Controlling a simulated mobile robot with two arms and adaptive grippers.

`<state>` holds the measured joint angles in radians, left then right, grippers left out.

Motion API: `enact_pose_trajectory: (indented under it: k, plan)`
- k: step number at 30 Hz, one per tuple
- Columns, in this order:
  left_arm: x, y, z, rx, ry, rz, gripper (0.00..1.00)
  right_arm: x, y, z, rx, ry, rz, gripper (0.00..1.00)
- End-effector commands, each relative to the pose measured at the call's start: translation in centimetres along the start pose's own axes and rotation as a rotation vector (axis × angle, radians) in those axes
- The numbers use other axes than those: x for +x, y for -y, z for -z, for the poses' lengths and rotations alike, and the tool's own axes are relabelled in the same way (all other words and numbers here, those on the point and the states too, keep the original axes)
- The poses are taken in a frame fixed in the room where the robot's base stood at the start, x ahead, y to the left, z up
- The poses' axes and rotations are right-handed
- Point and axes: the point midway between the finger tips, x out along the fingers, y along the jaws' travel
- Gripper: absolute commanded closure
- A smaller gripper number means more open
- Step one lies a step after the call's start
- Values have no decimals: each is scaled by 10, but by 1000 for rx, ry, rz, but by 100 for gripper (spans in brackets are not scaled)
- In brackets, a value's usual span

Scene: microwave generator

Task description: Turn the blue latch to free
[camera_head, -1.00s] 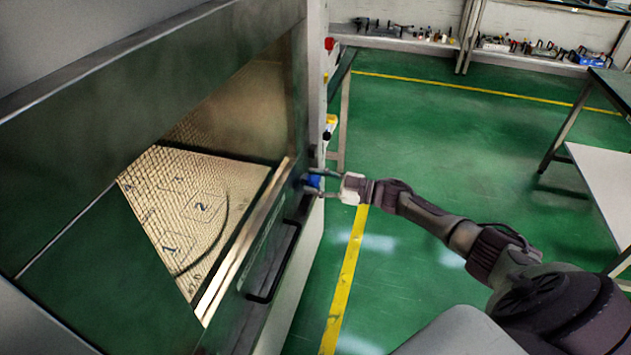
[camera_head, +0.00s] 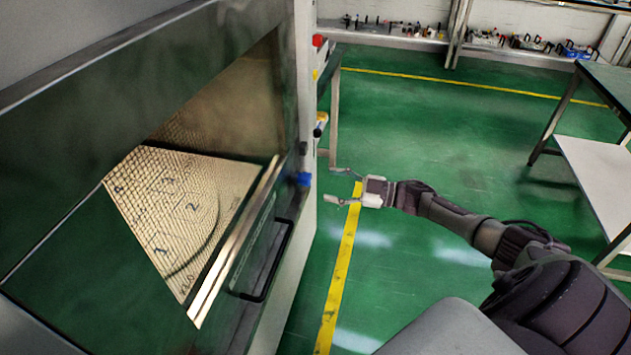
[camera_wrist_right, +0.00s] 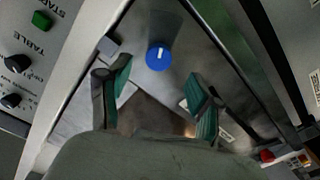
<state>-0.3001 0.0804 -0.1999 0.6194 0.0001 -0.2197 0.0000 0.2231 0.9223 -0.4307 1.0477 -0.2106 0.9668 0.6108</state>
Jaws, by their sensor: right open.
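The blue latch (camera_head: 304,179) is a small round knob on the front of the microwave generator (camera_head: 130,80), beside the chamber opening. In the right wrist view the blue latch (camera_wrist_right: 159,55) shows face-on with a white mark near the top of its face. My right gripper (camera_head: 341,187) is open and empty, to the right of the latch and apart from it. In the right wrist view its two fingers (camera_wrist_right: 160,85) are spread below the latch, with a gap between them. My left gripper is not in view.
A black handle (camera_head: 268,262) sits on the generator's front below the latch. A green button (camera_wrist_right: 42,20) and black knobs (camera_wrist_right: 17,63) are on a panel in the wrist view. A table (camera_head: 596,170) stands at right. The green floor between is clear.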

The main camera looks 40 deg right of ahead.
Motion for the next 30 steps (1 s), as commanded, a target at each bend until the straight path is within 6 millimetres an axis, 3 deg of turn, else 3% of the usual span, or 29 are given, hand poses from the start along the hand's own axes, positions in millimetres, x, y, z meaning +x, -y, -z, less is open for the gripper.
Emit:
enact_pose_trajectory:
  k: [3,9,27,30]
  plan:
    - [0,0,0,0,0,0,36,-23,1,-1,1,3,2,36]
    - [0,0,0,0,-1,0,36,-43,1,-1,1,1,1,36]
    - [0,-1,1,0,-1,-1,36,-46,1,0,1,-1,0,36]
    - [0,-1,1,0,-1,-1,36,-46,4,-8,10,14,-16,36]
